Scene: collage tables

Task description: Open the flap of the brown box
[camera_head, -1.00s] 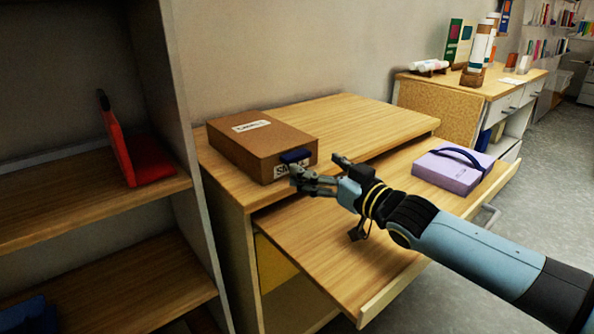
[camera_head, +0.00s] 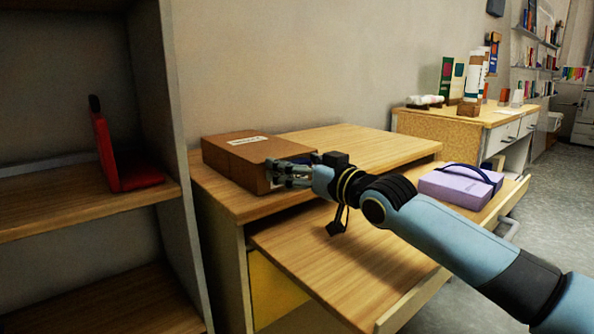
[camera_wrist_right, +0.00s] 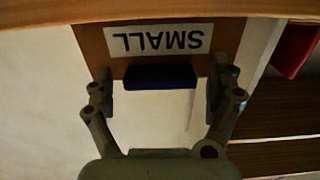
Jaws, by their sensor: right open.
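The brown box (camera_head: 228,158) stands closed on the raised back part of the wooden desk, with a white label on its top. In the wrist view its front face (camera_wrist_right: 92,45) carries an upside-down "SMALL" label (camera_wrist_right: 150,39) and a dark blue tab (camera_wrist_right: 160,77). My right gripper (camera_head: 290,172) is at the front of the box and hides much of that face in the head view. In the wrist view the right gripper (camera_wrist_right: 162,88) is open, one finger on each side of the blue tab, not closed on it. My left gripper is out of view.
A shelf unit (camera_head: 60,205) with a red object (camera_head: 125,170) stands at the left. Another desk (camera_head: 440,125) with rolls is behind.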

